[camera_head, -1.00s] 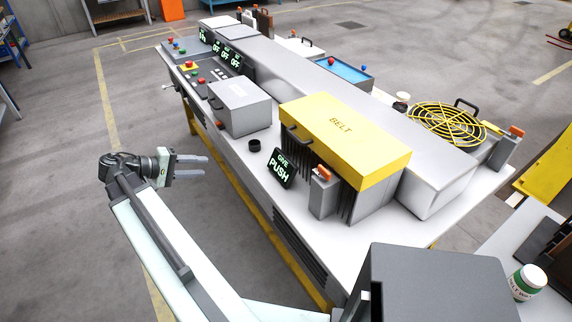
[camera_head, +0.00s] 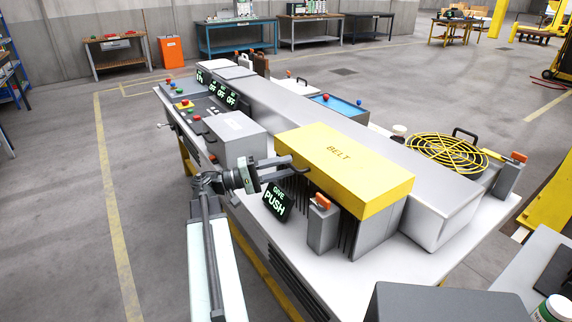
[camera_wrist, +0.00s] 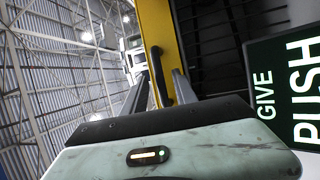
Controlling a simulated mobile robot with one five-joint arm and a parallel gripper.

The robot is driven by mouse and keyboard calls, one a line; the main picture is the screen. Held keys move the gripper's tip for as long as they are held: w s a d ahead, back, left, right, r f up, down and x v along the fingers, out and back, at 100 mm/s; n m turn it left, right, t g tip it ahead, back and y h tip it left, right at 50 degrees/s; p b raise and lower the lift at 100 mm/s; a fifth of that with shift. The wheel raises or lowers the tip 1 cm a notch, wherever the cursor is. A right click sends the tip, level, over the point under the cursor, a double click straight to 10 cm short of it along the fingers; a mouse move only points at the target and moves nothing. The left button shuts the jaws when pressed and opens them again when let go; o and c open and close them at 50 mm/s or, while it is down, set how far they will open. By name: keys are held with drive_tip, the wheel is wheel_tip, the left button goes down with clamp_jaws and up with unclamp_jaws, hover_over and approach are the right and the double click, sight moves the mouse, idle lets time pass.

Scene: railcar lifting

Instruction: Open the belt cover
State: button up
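The belt cover (camera_head: 345,165) is a yellow lid marked BELT on a grey, ribbed box, and it lies closed. Its black handle (camera_wrist: 158,78) is on the side that faces my gripper. My gripper (camera_head: 284,166) is at this handle, with its fingers pointing at the cover's side. In the wrist view the two grey fingers stand apart, and the handle shows between them near their tips. I cannot tell whether either finger touches it. The fingers partly hide the handle in the head view.
A black GIVE PUSH display (camera_head: 274,200) stands just below my gripper. A grey post with an orange top (camera_head: 322,227) stands in front of the box. A grey box (camera_head: 235,138) is to the left. A round yellow fan guard (camera_head: 447,152) lies to the right.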

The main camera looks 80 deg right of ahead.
drive_tip(key=shift+s+d, duration=0.1)
drive_tip(key=shift+s, duration=0.2)
clamp_jaws()
idle(1.2)
